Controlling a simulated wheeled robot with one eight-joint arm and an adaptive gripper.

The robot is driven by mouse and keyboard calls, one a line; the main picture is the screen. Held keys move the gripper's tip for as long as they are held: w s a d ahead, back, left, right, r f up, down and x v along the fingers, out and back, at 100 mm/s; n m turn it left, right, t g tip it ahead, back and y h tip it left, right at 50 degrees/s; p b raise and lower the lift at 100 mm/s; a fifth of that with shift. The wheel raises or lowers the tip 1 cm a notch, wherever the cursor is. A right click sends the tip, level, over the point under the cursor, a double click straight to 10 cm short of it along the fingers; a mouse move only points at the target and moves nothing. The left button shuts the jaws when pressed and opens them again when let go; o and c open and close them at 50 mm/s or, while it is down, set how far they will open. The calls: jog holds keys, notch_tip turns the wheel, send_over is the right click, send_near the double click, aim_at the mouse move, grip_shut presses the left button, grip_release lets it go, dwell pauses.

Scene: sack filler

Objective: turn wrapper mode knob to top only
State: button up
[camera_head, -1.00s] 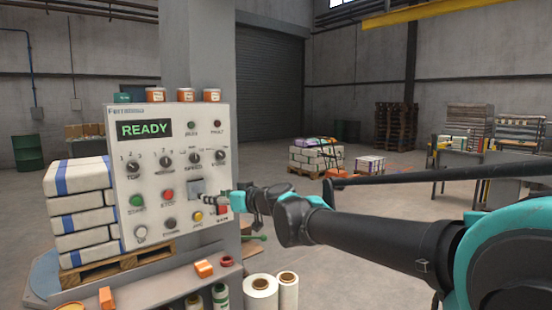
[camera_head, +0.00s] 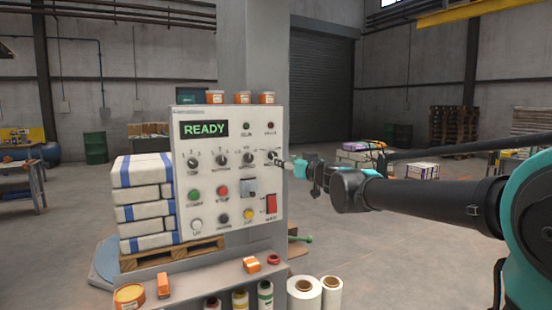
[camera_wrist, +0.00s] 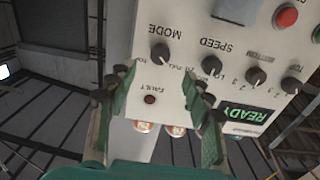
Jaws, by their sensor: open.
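The wrapper mode knob (camera_wrist: 160,52) is a small black knob, labelled MODE, on the light grey panel (camera_wrist: 180,20). The wrist view shows the panel upside down. My gripper (camera_wrist: 160,88) is open, with one green finger on each side of the picture. The knob lies just beyond the gap between the fingertips, and nothing is held. I cannot tell whether a fingertip touches the panel. The knob's pointer setting is too small to read.
The SPEED knob (camera_wrist: 209,64) and other knobs sit beside it. The FAULT lamp (camera_wrist: 150,99) lies between the fingers in the wrist view. A green READY display (camera_head: 204,129) is lit. Coloured buttons and a red switch (camera_head: 271,203) are lower on the panel. Open floor lies right.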

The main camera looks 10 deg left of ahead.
aim_at(274, 156)
jog(key=x, duration=0.8)
jog(key=shift+w+a, duration=0.2)
jog(key=c, duration=1.2)
